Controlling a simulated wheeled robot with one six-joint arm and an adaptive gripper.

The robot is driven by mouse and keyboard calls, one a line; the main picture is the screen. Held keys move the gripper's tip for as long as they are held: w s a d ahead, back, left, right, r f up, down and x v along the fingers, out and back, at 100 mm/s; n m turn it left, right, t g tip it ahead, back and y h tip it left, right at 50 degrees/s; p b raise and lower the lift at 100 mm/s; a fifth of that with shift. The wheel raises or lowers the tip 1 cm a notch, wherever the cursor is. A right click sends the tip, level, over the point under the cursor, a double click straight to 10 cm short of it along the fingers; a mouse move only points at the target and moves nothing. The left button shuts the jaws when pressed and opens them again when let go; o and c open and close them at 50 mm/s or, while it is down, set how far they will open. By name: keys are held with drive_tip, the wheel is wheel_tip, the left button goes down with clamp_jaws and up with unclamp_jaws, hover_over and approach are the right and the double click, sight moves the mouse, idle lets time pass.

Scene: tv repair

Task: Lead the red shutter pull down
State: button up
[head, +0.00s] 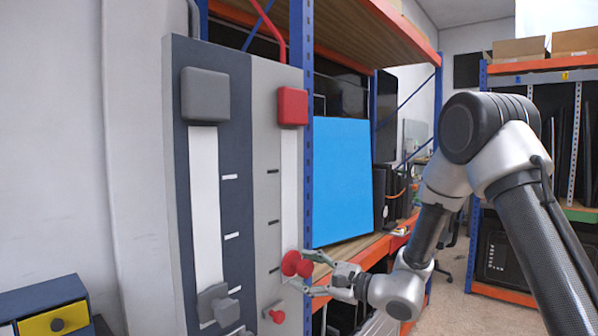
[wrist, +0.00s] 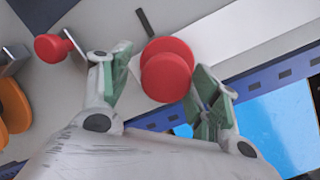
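The red shutter pull, a round red knob (head: 297,264), sits low on the white strip of the panel's right, grey half. A red block (head: 292,106) is at the top of that strip. My gripper (head: 309,273) is at the pull from the right. In the wrist view the pull (wrist: 167,72) lies between my two open fingers (wrist: 163,80). The right finger is close to it or touching; a gap shows on the left finger's side. The pull's stem is hidden behind its head.
A smaller red knob (head: 275,313) is just below; it also shows in the wrist view (wrist: 53,47). A grey pull (head: 218,304) is low on the panel's left strip, under a grey block (head: 205,95). A shelf rack (head: 308,150) with a blue panel (head: 341,180) stands right beside.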

drive_tip(key=shift+r, duration=0.1)
drive_tip(key=shift+d, duration=0.25)
drive_tip(key=v, duration=0.7)
drive_tip(key=shift+s, duration=0.15)
drive_tip(key=shift+d, duration=0.1)
idle(1.1)
